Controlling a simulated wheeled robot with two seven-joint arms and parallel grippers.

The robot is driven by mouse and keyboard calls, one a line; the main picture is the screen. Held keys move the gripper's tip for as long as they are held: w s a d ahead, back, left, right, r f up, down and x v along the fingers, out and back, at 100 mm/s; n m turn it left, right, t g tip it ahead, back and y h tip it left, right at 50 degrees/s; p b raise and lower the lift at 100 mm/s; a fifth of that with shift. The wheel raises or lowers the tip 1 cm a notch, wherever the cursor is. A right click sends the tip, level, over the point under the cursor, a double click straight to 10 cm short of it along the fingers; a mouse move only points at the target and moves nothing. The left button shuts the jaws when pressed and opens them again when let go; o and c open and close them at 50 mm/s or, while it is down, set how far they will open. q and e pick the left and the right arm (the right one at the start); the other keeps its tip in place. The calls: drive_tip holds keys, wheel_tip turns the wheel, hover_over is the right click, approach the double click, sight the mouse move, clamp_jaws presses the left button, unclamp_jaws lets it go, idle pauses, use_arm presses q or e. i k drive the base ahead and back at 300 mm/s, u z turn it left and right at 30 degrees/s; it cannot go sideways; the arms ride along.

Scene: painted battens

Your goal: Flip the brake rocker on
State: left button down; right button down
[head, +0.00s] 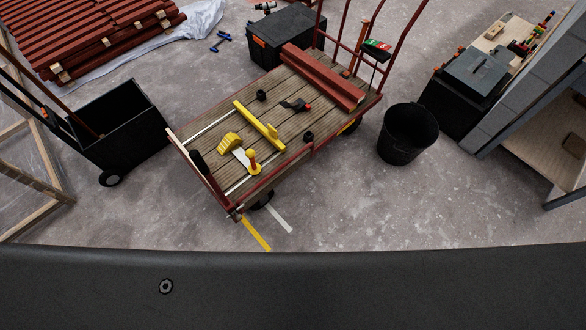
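A flat wooden trolley (225,119) with a dark red frame stands in the middle of the head view. At its far right end, by the red upright handles, is a small black box with a green and red top (377,49). This may be the brake rocker, but it is too small to tell which way it is tipped. Neither of my grippers is in view.
Painted red battens (325,76) lie on the trolley with a yellow bar (258,126) and small tools. A black bucket (408,133) stands to its right, a black toolbox (284,36) behind, a black cart (122,125) at left. The floor in front is clear.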

sight(383, 46)
drive_tip(key=z, duration=0.25)
drive_tip(key=i, duration=0.6)
drive_tip(key=z, duration=0.9)
drive_tip(key=i, duration=1.75)
drive_tip(key=z, duration=0.15)
